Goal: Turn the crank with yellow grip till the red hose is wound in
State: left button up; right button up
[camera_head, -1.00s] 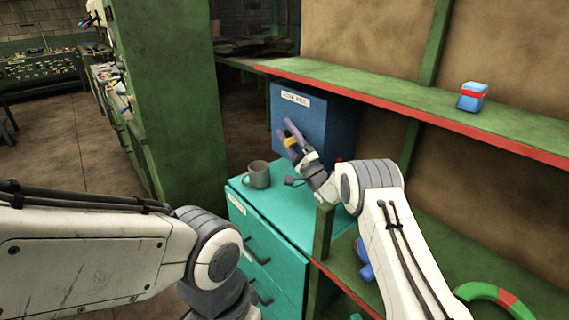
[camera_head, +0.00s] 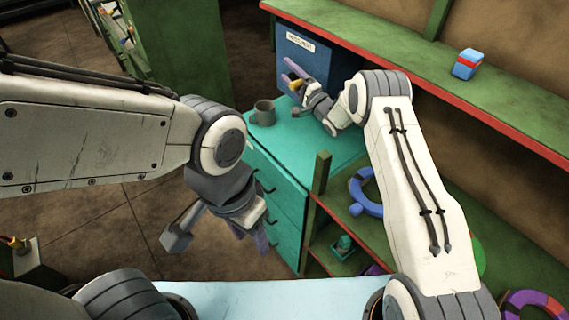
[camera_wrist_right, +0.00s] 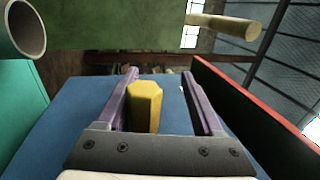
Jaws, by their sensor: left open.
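The yellow grip (camera_head: 294,85) stands out at the blue box (camera_head: 300,45) with a white label, under the green shelf. My right gripper (camera_head: 291,76) is at the yellow grip. In the right wrist view, the yellow grip (camera_wrist_right: 145,106) stands between the two purple fingers of my right gripper (camera_wrist_right: 165,85). The fingers are apart, with a clear gap on the right side and the grip close to the left finger. The rest of the crank is hidden. I cannot make out the red hose. My left gripper (camera_head: 262,241) hangs low at the centre, open, away from the crank.
A grey mug (camera_head: 263,112) stands on the teal cabinet (camera_head: 290,140) left of my right gripper. A green shelf (camera_head: 400,62) with a red edge runs above, bearing a blue and red block (camera_head: 467,64). A blue ring (camera_head: 368,192) lies on the lower shelf.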

pick_arm(q)
notch_tip(320, 180, up, 9)
jog(key=p, duration=0.8)
pick_arm(e)
jog(key=s+d+g+h+b, duration=0.2)
jog(key=s+d+b, duration=0.4)
jog(key=s, duration=0.1)
jog(key=s+a+f+n+g+h+b, duration=0.2)
jog(key=s+a+n+g+h+b, duration=0.25)
jog(key=s+a+n+b, duration=0.2)
pick_arm(q)
notch_tip(320, 180, down, 19)
jog(key=b, duration=0.6)
jog(key=shift+b, duration=0.35)
pick_arm(e)
jog(key=s+a+f+n+g+h, duration=0.1)
jog(key=s+f+n+g, duration=0.1)
jog(key=s, duration=0.9)
jog(key=s+a+f+n+g+h, duration=0.1)
jog(key=s+f+n+g+h, duration=0.1)
jog(key=s, duration=0.9)
jog(key=shift+f+n+g, duration=0.5)
jog(key=shift+n+g, duration=0.15)
jog(key=shift+n, duration=0.3)
jog(key=shift+h, duration=0.25)
